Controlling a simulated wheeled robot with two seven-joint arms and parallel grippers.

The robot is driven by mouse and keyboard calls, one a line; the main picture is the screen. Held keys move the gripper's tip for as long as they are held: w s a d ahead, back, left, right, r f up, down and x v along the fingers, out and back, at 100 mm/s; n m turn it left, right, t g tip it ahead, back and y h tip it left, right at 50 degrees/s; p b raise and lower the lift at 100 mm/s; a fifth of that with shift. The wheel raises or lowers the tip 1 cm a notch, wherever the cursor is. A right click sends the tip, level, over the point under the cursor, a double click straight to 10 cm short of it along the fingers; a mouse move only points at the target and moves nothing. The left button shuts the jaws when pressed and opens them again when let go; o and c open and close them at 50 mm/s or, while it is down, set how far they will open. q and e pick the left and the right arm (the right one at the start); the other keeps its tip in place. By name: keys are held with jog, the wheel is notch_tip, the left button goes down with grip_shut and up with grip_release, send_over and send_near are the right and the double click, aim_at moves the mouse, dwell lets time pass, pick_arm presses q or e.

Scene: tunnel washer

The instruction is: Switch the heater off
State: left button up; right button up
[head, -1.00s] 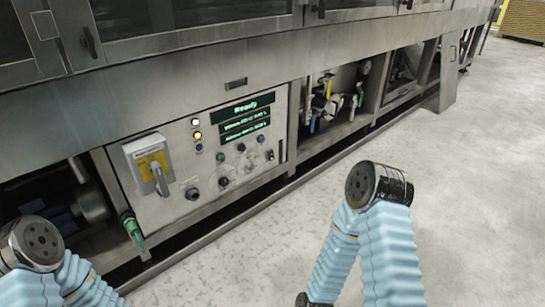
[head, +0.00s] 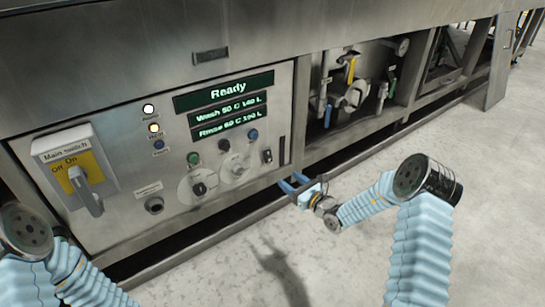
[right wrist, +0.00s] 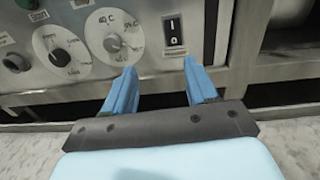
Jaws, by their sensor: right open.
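The control panel (head: 225,160) on the machine's front reads "Ready". Near its right edge is a small black rocker switch (head: 267,156). In the right wrist view this rocker switch (right wrist: 173,32) shows a white I above and an O below; I cannot tell which side is pressed. A small label under it is too blurred to read. My right gripper (head: 292,184) is open and empty, a little below and right of the switch. In the wrist view its blue fingers (right wrist: 160,68) point toward the panel, below the switch and apart from it. My left gripper is out of view.
Left of the rocker are two white-dial knobs (head: 198,188) (head: 236,170), several round buttons and lamps, and a yellow-and-grey main switch (head: 82,180). An open bay with pipes and valves (head: 352,90) lies to the right. The floor (head: 350,260) in front is clear.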

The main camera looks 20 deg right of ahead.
aim_at(269, 154)
jog(key=shift+m+t+h, duration=0.3)
jog(key=shift+m+t, duration=0.1)
jog(key=x, duration=0.4)
jog(key=d+b+x, duration=0.1)
jog(key=x, duration=0.4)
jog(key=b+x, duration=0.1)
jog(key=x, duration=0.4)
jog(key=shift+w+d+r, duration=0.25)
jog(key=shift+w+d, duration=0.1)
jog(key=shift+w, duration=0.05)
